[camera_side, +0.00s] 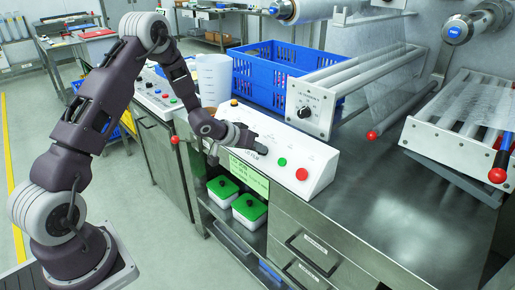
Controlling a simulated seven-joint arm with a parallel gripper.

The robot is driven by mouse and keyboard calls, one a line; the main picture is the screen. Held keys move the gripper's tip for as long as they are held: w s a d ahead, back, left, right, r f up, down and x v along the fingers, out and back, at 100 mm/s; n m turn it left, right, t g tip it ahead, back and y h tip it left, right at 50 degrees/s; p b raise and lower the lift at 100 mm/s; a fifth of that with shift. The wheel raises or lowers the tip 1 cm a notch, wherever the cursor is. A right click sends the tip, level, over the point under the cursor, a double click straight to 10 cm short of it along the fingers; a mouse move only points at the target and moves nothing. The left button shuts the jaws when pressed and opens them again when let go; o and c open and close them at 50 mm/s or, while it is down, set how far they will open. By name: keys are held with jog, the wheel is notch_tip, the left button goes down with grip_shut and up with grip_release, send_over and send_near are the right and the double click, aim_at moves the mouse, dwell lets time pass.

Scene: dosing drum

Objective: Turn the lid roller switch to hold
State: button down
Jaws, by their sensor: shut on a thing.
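The white sloped control panel (318,166) stands on the front edge of the steel bench. My gripper (259,147) reaches over the panel's left part from the left, its fingers down at the panel face. It is shut on a small knob there, which I take to be the lid roller switch. The fingers hide the knob, so its pointing direction cannot be read. The small lettering beside it is too blurred to read surely. To its right on the panel are a green button (282,162) and a red button (302,174).
Another black knob (305,112) sits on the end plate of a roller frame behind the panel. A blue crate (272,88) and a white jug (213,80) stand behind my gripper. A red-tipped lever (372,135) sticks out at right. Bare bench lies right of the panel.

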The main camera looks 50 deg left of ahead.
jog(key=m, duration=0.5)
jog(key=shift+d+y, duration=0.15)
jog(key=shift+y, duration=0.25)
jog(key=shift+d+m, duration=0.1)
jog(key=shift+m, duration=2)
jog(key=shift+f, duration=0.1)
jog(key=c, duration=1.5)
grip_release()
